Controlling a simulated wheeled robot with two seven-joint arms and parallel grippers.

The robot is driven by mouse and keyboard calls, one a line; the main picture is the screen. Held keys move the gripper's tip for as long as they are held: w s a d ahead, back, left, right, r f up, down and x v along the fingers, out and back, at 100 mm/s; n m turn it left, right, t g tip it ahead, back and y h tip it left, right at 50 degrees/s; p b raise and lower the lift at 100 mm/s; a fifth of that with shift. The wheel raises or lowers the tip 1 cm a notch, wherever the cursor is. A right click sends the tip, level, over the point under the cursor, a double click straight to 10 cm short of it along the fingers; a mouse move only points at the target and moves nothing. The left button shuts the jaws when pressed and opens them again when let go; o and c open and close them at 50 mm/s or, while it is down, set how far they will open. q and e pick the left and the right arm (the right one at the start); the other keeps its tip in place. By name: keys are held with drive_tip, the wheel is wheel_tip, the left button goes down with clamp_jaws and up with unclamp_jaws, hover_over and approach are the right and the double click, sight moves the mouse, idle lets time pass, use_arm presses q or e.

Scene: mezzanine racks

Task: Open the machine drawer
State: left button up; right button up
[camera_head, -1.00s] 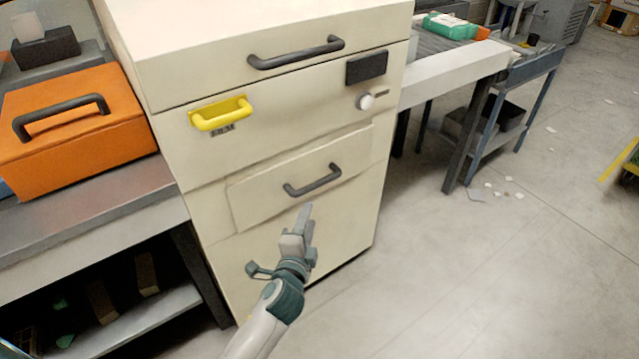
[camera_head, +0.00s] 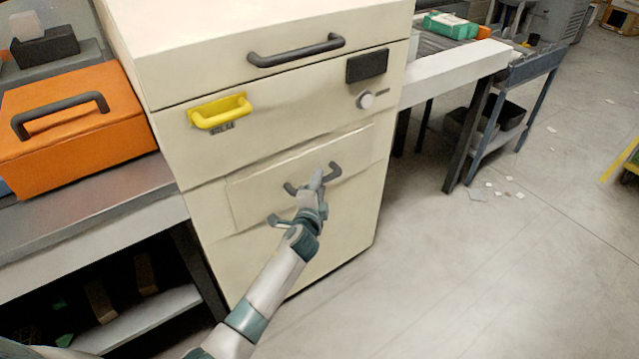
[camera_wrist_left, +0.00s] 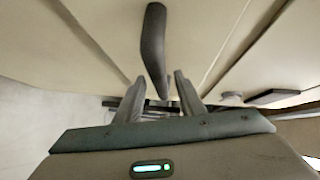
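The machine is a cream cabinet with a lower drawer (camera_head: 250,199) set in its front. The drawer has a dark grey bar handle (camera_head: 334,171). My left gripper (camera_head: 318,178) is at this handle and hides its middle in the head view. In the left wrist view, the handle (camera_wrist_left: 153,45) runs down between the two fingers of my left gripper (camera_wrist_left: 158,82). The fingers stand apart, with a visible gap on each side of the handle. The drawer front looks flush with the cabinet or nearly so. My right gripper is not in view.
An orange box (camera_head: 75,130) sits on a bench at left.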

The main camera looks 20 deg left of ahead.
use_arm(q)
drive_tip(key=shift+w, duration=0.5)
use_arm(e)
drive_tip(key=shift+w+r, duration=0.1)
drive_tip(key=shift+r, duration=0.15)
use_arm(q)
clamp_jaws()
drive_tip(key=shift+f, duration=0.1)
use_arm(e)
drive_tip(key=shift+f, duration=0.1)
